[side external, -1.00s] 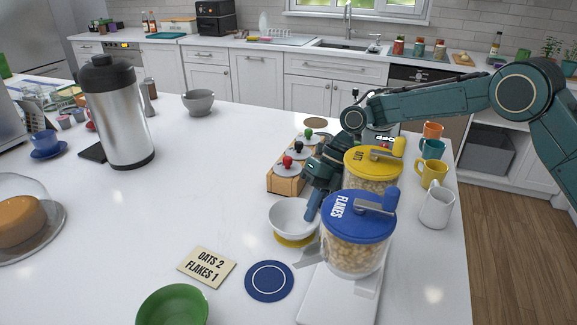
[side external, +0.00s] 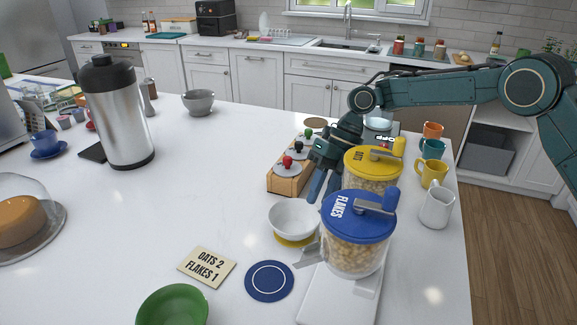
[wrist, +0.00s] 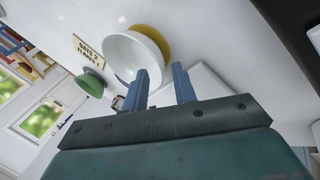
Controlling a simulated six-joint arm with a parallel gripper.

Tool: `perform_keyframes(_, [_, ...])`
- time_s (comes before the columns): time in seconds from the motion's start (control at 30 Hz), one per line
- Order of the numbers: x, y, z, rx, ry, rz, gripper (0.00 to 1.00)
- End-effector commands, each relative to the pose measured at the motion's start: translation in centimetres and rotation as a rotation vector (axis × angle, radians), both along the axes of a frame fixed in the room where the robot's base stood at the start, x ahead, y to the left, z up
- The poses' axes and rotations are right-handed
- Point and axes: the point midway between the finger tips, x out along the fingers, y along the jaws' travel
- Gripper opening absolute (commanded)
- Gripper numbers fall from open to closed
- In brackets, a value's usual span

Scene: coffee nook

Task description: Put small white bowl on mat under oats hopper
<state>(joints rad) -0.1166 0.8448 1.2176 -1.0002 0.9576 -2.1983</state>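The small white bowl (side external: 293,217) stands upright over the yellow mat (side external: 294,241), whose edge shows below it. In the wrist view the bowl (wrist: 127,55) also covers part of the yellow mat (wrist: 160,40). The oats hopper (side external: 372,166) with a yellow lid is behind the flakes hopper (side external: 357,235) with a blue lid. My gripper (side external: 322,188) is above and behind the bowl, apart from it. In the wrist view its two blue fingers (wrist: 162,88) are spread with nothing between them.
A blue mat (side external: 269,281) lies in front of the flakes hopper, beside a card reading "OATS 2 FLAKES 1" (side external: 207,266). A green bowl (side external: 172,306) is at the front. A wooden rack with knobbed lids (side external: 287,182) stands left of my gripper.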

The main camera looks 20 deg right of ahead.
Motion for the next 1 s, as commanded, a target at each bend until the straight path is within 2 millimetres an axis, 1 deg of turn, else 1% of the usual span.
perform_keyframes(0.03, [0.2, -0.4, 0.7, 0.000, -0.004, -0.001, 0.27])
perform_keyframes(0.1, [0.3, -0.7, 1.3, 0.000, -0.002, 0.000, 0.27])
perform_keyframes(0.33, [0.5, -1.5, 2.7, 0.000, -0.001, 0.000, 0.27])
perform_keyframes(0.5, [0.6, -1.7, 3.0, -0.001, -0.001, 0.001, 0.27])
perform_keyframes(1.0, [0.6, -1.6, 3.1, -0.001, -0.001, 0.000, 0.27])
